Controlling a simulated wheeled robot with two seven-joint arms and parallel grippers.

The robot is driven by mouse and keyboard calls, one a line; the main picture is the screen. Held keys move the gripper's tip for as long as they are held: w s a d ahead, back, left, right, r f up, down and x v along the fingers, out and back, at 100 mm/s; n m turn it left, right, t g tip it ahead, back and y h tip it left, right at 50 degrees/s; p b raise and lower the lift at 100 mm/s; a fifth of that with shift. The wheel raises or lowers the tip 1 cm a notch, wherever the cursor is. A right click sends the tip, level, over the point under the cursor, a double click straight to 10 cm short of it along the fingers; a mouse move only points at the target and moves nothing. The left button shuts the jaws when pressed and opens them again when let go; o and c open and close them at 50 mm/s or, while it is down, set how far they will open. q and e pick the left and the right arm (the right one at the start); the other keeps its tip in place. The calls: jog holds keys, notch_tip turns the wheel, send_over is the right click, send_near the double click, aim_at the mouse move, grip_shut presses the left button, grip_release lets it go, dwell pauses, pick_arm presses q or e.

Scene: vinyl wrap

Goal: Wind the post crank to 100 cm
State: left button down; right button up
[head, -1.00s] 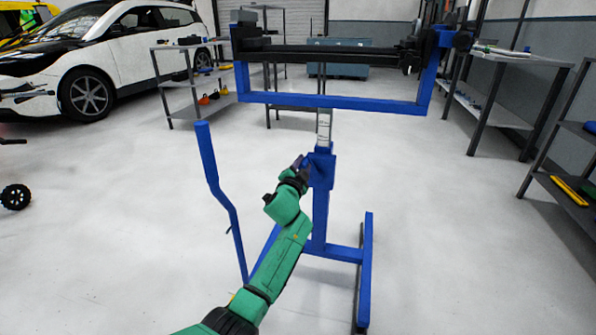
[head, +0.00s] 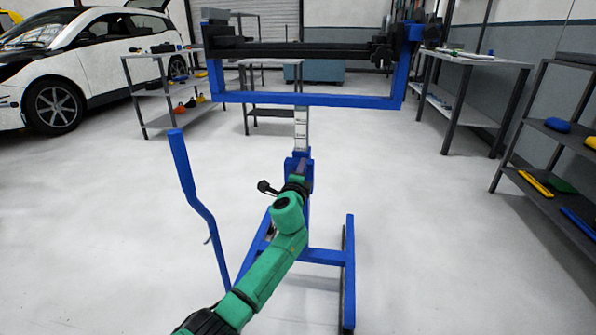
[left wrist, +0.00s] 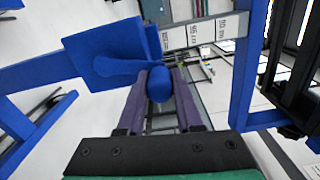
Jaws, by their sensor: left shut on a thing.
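A blue stand holds a wide U-shaped blue frame (head: 310,100) on a central post. A pale post with a printed scale (head: 301,128) rises out of the blue sleeve; the scale also shows in the left wrist view (left wrist: 200,33), its marks too small to read surely. The blue crank (left wrist: 105,52) sits at the sleeve in the left wrist view, its rounded handle (left wrist: 158,86) between the purple fingers. My left gripper (head: 301,172) is shut on this handle, in front of the post; in the head view it hides most of the crank. My right gripper is out of view.
A bent blue bar (head: 195,195) rises left of my left arm, and a blue foot (head: 349,270) lies to the right. Shelves and a bench (head: 470,62) stand at the right. A car (head: 85,65) is at the back left. Open floor surrounds the stand.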

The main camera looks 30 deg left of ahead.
pick_arm(q)
jog(key=shift+w+d+f+m, duration=0.15)
jog(key=shift+d+f+m, duration=0.05)
jog(key=shift+d+m, duration=0.2)
jog(key=c, duration=0.6)
grip_release()
jog(key=shift+w+a, duration=0.15)
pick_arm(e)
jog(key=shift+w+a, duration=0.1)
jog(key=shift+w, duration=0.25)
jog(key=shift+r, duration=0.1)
